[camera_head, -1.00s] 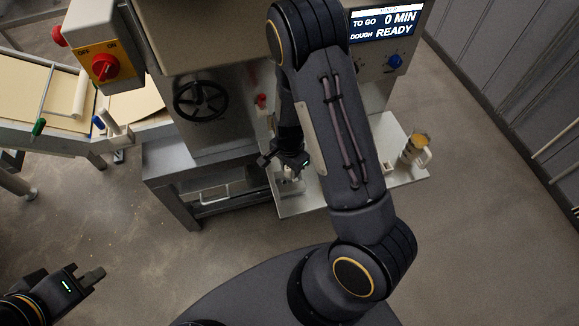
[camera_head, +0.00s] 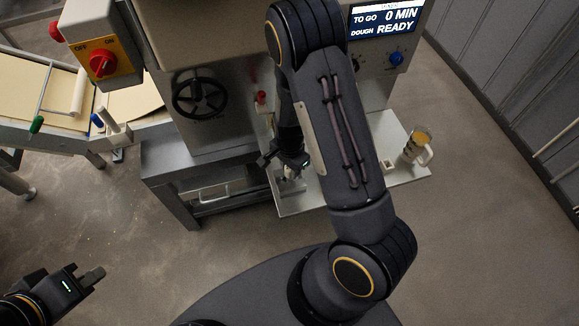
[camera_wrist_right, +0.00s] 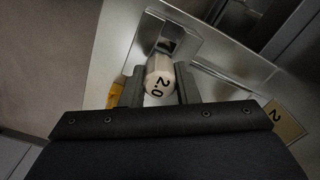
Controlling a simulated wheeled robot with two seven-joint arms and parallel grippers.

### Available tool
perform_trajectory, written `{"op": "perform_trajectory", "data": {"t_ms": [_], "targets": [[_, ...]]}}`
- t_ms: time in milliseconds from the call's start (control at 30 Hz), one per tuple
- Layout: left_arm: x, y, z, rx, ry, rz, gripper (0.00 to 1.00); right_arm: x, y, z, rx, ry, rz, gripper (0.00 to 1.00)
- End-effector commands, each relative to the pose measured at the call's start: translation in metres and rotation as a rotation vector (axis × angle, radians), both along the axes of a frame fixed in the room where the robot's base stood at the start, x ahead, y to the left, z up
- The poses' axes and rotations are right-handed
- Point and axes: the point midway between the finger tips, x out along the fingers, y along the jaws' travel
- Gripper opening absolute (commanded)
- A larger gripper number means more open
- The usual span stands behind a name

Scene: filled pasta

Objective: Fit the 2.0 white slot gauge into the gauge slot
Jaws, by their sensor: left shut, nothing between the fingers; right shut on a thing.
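The white slot gauge (camera_wrist_right: 160,80), a round white piece marked 2.0, is between the fingers of my right gripper (camera_wrist_right: 160,88) in the right wrist view. That gripper is shut on it. Just beyond the gauge is a metal block with a dark square opening, the gauge slot (camera_wrist_right: 172,38). The gauge's far end is close to the block; I cannot tell whether it enters the opening. In the head view my right gripper (camera_head: 286,163) is low over the left part of the shelf, partly hidden by my arm. My left gripper (camera_head: 92,275) is shut and empty, away at lower left.
The pale shelf (camera_head: 310,197) carries a mug-like container (camera_head: 417,146) with yellow contents at right. A handwheel (camera_head: 200,95) and a red switch (camera_head: 103,65) are on the machine. A tag marked 2 (camera_wrist_right: 285,118) lies right of the gripper. Open floor lies in front.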

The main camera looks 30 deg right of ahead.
Motion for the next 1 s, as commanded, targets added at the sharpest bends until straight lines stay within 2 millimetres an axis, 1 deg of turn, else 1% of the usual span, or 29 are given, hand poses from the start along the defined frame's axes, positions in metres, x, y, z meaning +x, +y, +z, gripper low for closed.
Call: {"op": "perform_trajectory", "data": {"t_ms": [867, 1000], "targets": [[0.0, 0.0, -0.017, 0.0, 0.0, 0.0, 0.0, 0.0, 0.0, -0.021, 0.0, 0.0, 0.0, 0.04], [0.0, 0.0, -0.016, 0.0, 0.0, 0.0, 0.0, 0.0, 0.0, -0.02, 0.0, 0.0, 0.0, 0.04]]}}
